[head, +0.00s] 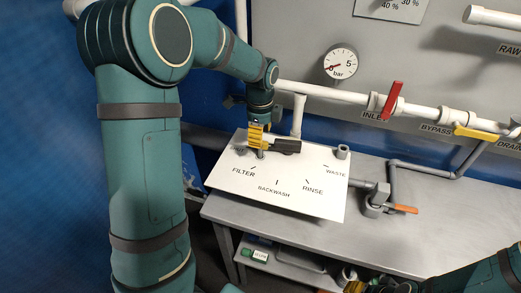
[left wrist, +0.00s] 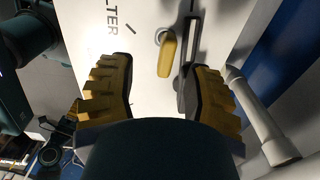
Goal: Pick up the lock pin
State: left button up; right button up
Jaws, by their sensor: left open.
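My left gripper (head: 257,140) is over the back left part of the white valve plate (head: 277,203), near the FILTER label. In the left wrist view its two yellow ridged fingers (left wrist: 163,92) are spread wide with nothing between their tips. A small yellow piece with a grey round end, which looks like the lock pin (left wrist: 167,57), is just beyond the fingertips, between their lines. A dark lever (left wrist: 186,72) lies beside it, toward the right finger. In the head view the gripper hides the pin. My right gripper (head: 357,286) is partly in view at the bottom edge; its jaws are unclear.
The black handle (head: 286,146) lies close to my left gripper. A white upright pipe (head: 298,116) stands just behind. The grey bench (head: 375,226) carries the plate and a grey pipe with an orange handle (head: 404,209). A red-handled valve (head: 392,100) is on the wall pipe.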

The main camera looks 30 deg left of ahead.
aim_at(260, 152)
pick_arm(q)
jog(key=shift+w+a+f+b, duration=0.15)
jog(key=shift+f+b, duration=0.2)
jog(key=shift+f, duration=1.1)
jog(key=shift+w+a+f+b, duration=0.15)
jog(key=shift+f+b, duration=0.2)
jog(key=shift+f, duration=1.1)
jog(key=shift+c, duration=0.4)
grip_shut()
jog(key=shift+r, duration=0.1)
